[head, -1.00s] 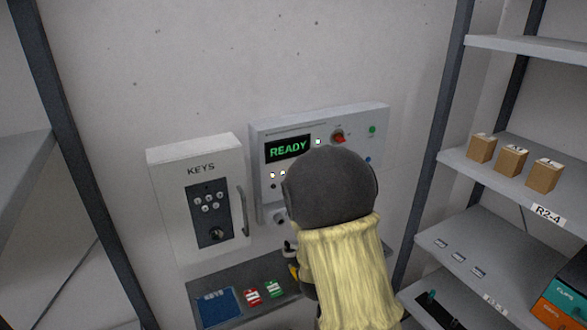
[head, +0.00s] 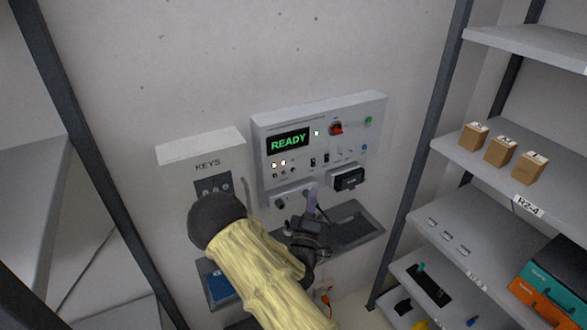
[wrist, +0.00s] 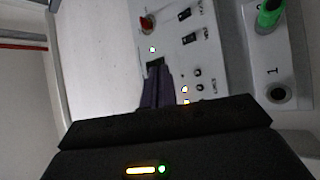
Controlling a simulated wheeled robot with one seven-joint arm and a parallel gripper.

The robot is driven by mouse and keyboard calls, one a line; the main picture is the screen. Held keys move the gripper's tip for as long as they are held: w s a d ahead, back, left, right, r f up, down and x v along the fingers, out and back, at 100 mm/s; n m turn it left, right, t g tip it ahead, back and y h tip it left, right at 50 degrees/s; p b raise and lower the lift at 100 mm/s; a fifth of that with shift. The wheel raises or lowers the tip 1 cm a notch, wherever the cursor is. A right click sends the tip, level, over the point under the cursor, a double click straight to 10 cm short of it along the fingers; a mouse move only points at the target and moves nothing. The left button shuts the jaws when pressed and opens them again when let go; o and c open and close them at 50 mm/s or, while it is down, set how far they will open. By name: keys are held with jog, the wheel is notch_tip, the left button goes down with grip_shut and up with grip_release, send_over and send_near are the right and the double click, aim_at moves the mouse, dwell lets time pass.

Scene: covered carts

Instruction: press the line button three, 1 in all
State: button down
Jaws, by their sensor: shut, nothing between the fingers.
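The grey control panel (head: 378,106) hangs on the wall, with a green READY display (head: 289,141). Small lamps and a row of small dark line buttons (head: 284,173) sit below the display; their numbers are too small to read. My gripper (head: 311,187) is shut and empty, its purple fingers just below the panel in the head view. In the wrist view the panel (wrist: 215,45) fills the upper middle, and my fingers (wrist: 156,70) point at it. Two dark buttons (wrist: 198,79) and lit lamps show right of the fingertips. Whether the fingertips touch the panel I cannot tell.
A red knob (head: 336,129), switches and a black box (head: 346,179) are close by. A white KEYS cabinet (head: 205,149) is left, partly hidden by my arm. A grey ledge (head: 362,232) lies below. Shelving (head: 475,165) with cartons stands right.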

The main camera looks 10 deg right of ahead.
jog(key=shift+w, duration=0.1)
send_near(293, 170)
jog(key=w+d+r, duration=0.3)
jog(key=w, duration=0.1)
jog(key=shift+d+r, duration=0.25)
jog(key=shift+d, duration=0.15)
jog(key=shift+w+b, duration=0.1)
jog(key=shift+b, duration=0.2)
dwell(1.5)
jog(key=shift+w+a+b, duration=0.15)
jog(key=shift+w+b, duration=0.15)
jog(key=shift+w+a, duration=0.1)
jog(key=shift+w, duration=0.2)
dwell(0.9)
jog(key=shift+s+b, duration=0.1)
jog(key=shift+b, duration=0.25)
jog(key=shift+s, duration=0.6)
jog(key=shift+s+d, duration=0.1)
jog(key=shift+d, duration=0.15)
